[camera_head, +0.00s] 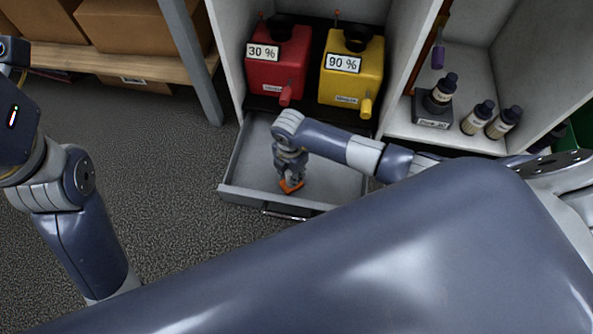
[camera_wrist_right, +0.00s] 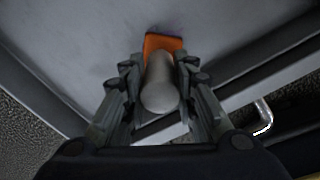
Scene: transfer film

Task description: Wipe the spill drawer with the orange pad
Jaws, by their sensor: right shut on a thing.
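The spill drawer (camera_head: 240,170) is pulled out, a shallow grey tray below two canisters. Its floor also shows in the right wrist view (camera_wrist_right: 90,40). My right gripper (camera_head: 291,180) is inside the drawer near its front wall, pointing down. It is shut on the grey round handle of the orange pad (camera_head: 291,187). In the right wrist view the pad (camera_wrist_right: 164,42) shows beyond the handle, at or very near the drawer floor; whether it presses on it I cannot tell. A dark patch shows by the pad's far edge. My left arm is at the left; its gripper is not in view.
A red canister (camera_head: 278,62) marked 30 % and a yellow canister (camera_head: 352,72) marked 90 % stand above the drawer. Small dark-capped bottles (camera_head: 478,117) stand on the shelf at right. Cardboard boxes (camera_head: 120,25) sit on a shelf at upper left. The drawer handle (camera_head: 285,213) projects in front.

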